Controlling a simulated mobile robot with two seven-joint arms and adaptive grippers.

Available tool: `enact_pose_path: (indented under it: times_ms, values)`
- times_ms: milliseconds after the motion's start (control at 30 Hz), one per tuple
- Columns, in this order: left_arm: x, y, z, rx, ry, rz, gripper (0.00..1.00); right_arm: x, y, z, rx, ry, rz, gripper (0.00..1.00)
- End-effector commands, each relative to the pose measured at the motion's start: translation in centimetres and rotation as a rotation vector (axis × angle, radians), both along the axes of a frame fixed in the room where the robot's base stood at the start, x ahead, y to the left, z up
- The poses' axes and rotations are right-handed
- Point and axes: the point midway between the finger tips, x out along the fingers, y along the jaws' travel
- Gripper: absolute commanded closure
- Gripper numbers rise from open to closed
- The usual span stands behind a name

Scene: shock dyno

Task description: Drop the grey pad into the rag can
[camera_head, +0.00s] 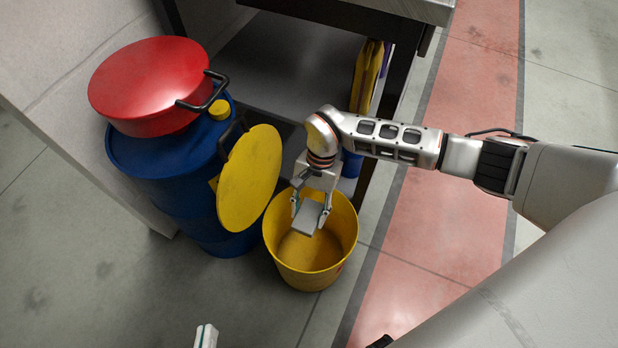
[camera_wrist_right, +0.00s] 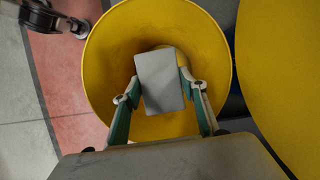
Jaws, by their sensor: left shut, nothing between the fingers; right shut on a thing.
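The grey pad (camera_head: 307,217) is a small flat grey block. My right gripper (camera_head: 311,212) is shut on it and holds it over the open mouth of the yellow rag can (camera_head: 299,279). In the right wrist view the pad (camera_wrist_right: 160,81) lies between the two fingers, with the can's yellow rim (camera_wrist_right: 98,50) around it. The can's round yellow lid (camera_head: 249,178) stands tilted open at its left. My left gripper (camera_head: 206,338) shows only at the bottom edge of the head view, shut and empty.
A blue drum (camera_head: 170,163) with a red lidded pan (camera_head: 150,80) on top stands left of the can. A workbench with a shelf (camera_head: 280,65) is behind. A red floor stripe (camera_head: 430,220) runs at the right. Floor in front is clear.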

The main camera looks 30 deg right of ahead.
Motion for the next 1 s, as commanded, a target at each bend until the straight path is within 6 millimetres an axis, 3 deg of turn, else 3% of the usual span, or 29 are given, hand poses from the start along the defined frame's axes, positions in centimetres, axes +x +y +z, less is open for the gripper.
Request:
enact_pose_path:
  times_ms: [167, 200, 267, 300, 667, 833, 1000]
  values:
    - [0.1, 0.0, 0.2, -0.003, -0.003, 0.001, 1.00, 0.2, 0.0, 0.2, 0.001, -0.004, 0.001, 0.78]
    - [0.1, 0.0, 0.2, -0.003, -0.003, 0.001, 1.00, 0.2, 0.0, 0.2, 0.001, -0.004, 0.001, 0.55]
    - [0.1, 0.0, 0.2, -0.002, -0.003, 0.001, 1.00, 0.2, 0.0, 0.2, 0.001, -0.004, 0.001, 0.40]
    - [0.1, 0.0, 0.2, -0.002, -0.003, 0.001, 1.00, 0.2, 0.0, 0.2, 0.001, -0.004, 0.001, 0.38]
    - [0.0, 0.1, 0.0, 0.003, -0.002, 0.002, 1.00, 0.2, 0.0, 0.5, 0.001, -0.004, 0.001, 0.38]
    - [0.1, 0.1, 0.1, 0.002, -0.002, 0.001, 1.00, 0.3, -0.1, 2.5, -0.001, -0.006, 0.002, 0.38]
    - [0.1, 0.1, 0.1, 0.002, -0.003, 0.002, 1.00, 0.3, -0.1, 5.8, 0.000, -0.008, 0.003, 0.38]
